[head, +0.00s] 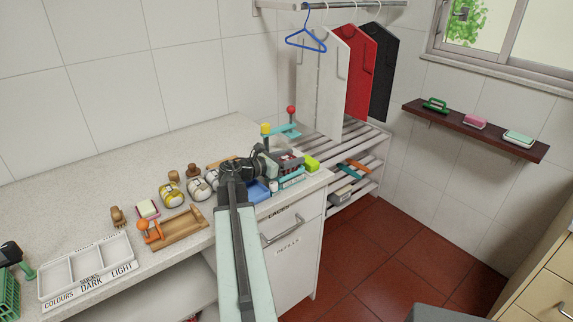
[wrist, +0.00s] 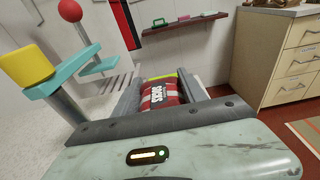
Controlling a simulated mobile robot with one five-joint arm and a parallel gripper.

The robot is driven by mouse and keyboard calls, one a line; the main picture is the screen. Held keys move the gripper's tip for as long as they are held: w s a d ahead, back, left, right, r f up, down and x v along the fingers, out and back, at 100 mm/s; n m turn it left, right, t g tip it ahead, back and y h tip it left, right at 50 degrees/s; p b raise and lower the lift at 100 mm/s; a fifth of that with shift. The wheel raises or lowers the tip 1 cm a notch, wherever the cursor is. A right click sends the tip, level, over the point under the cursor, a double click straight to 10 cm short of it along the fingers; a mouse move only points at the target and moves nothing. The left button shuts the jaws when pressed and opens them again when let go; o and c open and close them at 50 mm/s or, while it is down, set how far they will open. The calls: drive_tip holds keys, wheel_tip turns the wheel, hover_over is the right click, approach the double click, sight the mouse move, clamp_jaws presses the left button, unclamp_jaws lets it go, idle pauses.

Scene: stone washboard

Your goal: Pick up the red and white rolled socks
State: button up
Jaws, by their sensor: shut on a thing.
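The red and white rolled socks (wrist: 160,99) show in the wrist view between my two grey fingers, with a dark label band facing me. My gripper (wrist: 158,92) is shut on them. In the head view my gripper (head: 272,163) is over the right end of the counter, and the socks (head: 291,160) show only as a small dark red patch at its far side. The fingers and arm hide part of them. I cannot tell whether they touch anything below.
Yellowish rolls (head: 172,195), a wooden tray (head: 175,231) and a turquoise stand (head: 285,131) with red and yellow knobs are nearby. A slatted rack (head: 345,150) stands to the right.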

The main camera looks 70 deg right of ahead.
sight(291, 156)
drive_tip(key=shift+r, duration=0.15)
wheel_tip(291, 156, up, 10)
drive_tip(key=p, duration=1)
